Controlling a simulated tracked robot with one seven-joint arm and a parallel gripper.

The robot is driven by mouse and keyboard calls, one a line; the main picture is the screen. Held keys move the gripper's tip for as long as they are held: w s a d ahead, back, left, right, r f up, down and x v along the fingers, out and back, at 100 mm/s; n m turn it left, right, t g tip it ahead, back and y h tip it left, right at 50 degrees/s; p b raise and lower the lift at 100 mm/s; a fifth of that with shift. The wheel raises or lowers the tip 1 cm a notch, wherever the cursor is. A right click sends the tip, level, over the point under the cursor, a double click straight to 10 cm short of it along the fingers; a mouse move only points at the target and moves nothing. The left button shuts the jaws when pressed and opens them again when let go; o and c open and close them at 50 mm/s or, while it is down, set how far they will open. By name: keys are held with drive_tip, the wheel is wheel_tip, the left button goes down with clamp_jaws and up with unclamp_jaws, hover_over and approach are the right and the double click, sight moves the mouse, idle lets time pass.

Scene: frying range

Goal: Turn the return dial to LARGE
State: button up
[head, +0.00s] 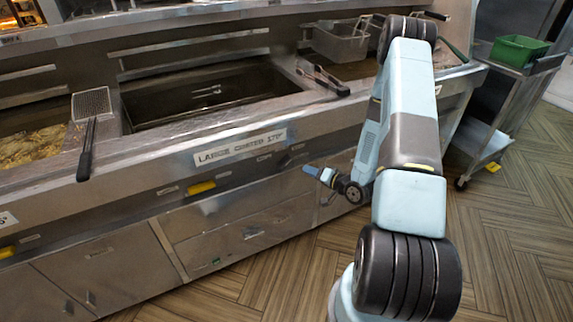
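The fryer front panel (130,200) runs across the left and middle of the head view. A sign reading roughly "LARGE COATED 177" (240,147) is fixed on it. A small dark fitting (285,160) sits on the panel below and right of the sign; I cannot tell whether it is the return dial, and no dial marking is legible. My gripper (309,169) is at the end of my arm, close in front of the panel, right of that fitting. It is small in view, and I cannot tell whether its fingers are apart or whether it touches anything.
Yellow handles (201,188) are on the panel. A dark oil vat (205,92) lies behind it. Tongs (322,78), a skimmer (90,110) and a wire basket (341,40) rest on top. A metal cart (492,108) with a green bin (518,50) stands right; wooden floor is clear.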

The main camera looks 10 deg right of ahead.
sight(287, 164)
drive_tip(key=x, duration=1.4)
drive_tip(key=shift+s, duration=0.1)
clamp_jaws()
drive_tip(key=shift+n, duration=0.3)
drive_tip(key=n+h, duration=0.2)
drive_tip(key=shift+n, duration=0.3)
drive_tip(key=n+h, duration=0.2)
drive_tip(key=n, duration=0.1)
drive_tip(key=shift+s+a+h, duration=0.1)
drive_tip(key=shift+h, duration=0.2)
drive_tip(key=shift+n, duration=0.3)
